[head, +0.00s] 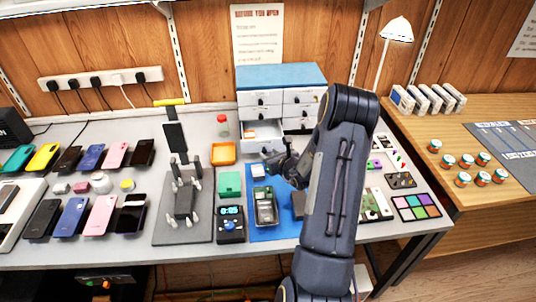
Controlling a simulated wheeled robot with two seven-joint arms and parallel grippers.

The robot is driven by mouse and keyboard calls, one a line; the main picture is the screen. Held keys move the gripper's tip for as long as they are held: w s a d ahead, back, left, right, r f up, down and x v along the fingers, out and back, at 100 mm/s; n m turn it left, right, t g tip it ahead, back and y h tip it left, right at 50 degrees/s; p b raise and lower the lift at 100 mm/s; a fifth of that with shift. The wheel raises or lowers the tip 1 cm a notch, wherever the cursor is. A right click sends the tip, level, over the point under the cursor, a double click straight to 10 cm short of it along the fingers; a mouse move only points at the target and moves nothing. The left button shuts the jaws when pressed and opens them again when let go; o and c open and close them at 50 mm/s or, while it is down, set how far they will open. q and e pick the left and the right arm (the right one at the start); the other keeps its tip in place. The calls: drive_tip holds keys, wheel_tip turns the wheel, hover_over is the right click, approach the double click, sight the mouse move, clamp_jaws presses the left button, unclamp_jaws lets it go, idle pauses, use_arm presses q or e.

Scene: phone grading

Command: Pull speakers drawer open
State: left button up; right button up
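A small drawer cabinet (281,76) with a blue top and white drawer fronts with dark knobs stands at the back of the grey bench. A drawer at its lower left (262,133) sticks out toward me and its inside shows. The drawer labels are too small to read, so I cannot tell which is the speakers drawer. My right gripper (276,164) is in front of the cabinet, below the pulled-out drawer and apart from it. Its fingers are small and dark, and I cannot tell whether they are open. My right arm hides the cabinet's lower right. My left gripper is out of view.
An orange tray (223,153) lies left of the drawer. A blue mat (265,232) with an opened phone (265,206) lies below my gripper. A green box (230,184), a black meter (230,224) and a repair stand (184,202) are to the left. Several phones lie far left.

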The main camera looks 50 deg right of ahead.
drive_tip(key=v, duration=0.5)
drive_tip(key=shift+s+r, duration=0.1)
drive_tip(key=shift+s, duration=0.1)
drive_tip(key=a+r+n+y, duration=0.6)
drive_tip(key=a+r+n, duration=0.25)
drive_tip(key=a, duration=0.35)
drive_tip(key=a+r+n+y, duration=0.5)
drive_tip(key=a+r+n, duration=0.35)
drive_tip(key=a, duration=0.45)
drive_tip(key=s+a+n+g+y, duration=0.2)
drive_tip(key=s+a+n+g, duration=0.4)
drive_tip(key=s+a+n, duration=0.55)
drive_tip(key=s+d+f+n+h, duration=0.1)
drive_tip(key=s+n+h, duration=0.1)
drive_tip(key=s+n, duration=0.2)
drive_tip(key=s+d+f+n+g+h, duration=0.1)
drive_tip(key=s+d+n+h, duration=0.1)
drive_tip(key=s+n+h, duration=0.1)
drive_tip(key=shift+s+d+f+n, duration=0.35)
drive_tip(key=shift+s+n, duration=0.25)
drive_tip(key=shift+n, duration=0.65)
